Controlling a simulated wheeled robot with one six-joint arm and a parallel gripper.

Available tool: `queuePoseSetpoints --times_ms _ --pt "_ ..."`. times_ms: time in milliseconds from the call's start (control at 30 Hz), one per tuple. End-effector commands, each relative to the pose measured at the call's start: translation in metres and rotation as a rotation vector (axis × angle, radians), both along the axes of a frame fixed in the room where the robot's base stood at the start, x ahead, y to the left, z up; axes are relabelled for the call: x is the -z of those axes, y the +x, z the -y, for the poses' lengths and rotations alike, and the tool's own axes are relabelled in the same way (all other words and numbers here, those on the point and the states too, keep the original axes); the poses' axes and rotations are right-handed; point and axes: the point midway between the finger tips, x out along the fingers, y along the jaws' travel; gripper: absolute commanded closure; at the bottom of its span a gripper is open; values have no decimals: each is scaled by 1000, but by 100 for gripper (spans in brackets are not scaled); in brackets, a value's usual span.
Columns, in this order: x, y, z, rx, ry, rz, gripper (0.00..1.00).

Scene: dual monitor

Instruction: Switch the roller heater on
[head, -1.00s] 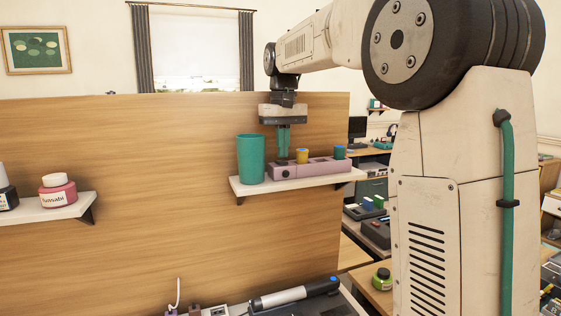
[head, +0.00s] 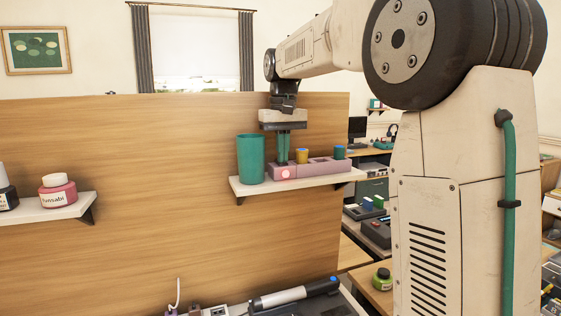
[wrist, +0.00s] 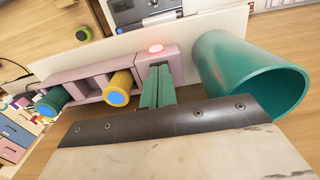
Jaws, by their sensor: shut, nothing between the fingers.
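The roller heater (head: 312,169) is a long pink block on a white shelf against a wooden panel. It holds a yellow roller (head: 302,156) and a dark green roller (head: 340,152); it also shows in the wrist view (wrist: 85,88). A round light (head: 285,173) on its front left end glows pinkish red, also in the wrist view (wrist: 155,48). My gripper (head: 282,158) has its green fingers shut and pointing down at the left end of the heater. In the wrist view the fingertips (wrist: 158,72) meet its top just behind the light and hide what lies beneath.
A tall teal cup (head: 251,160) stands on the shelf (head: 250,187) just left of the heater, close to my gripper. Another shelf at the left holds a pink jar (head: 57,191). The wooden panel (head: 130,140) rises behind. A desk with devices lies below.

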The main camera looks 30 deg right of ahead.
Motion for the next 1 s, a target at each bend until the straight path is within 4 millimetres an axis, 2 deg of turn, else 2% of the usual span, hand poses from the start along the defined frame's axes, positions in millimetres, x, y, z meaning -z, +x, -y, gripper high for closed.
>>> queuePoseSetpoints --times_ms 133,800,1000 --pt "-6 1 0 0 0 -1 100" --pt "-60 1 0 0 0 0 100" --pt "-69 0 0 0 0 -1 100"
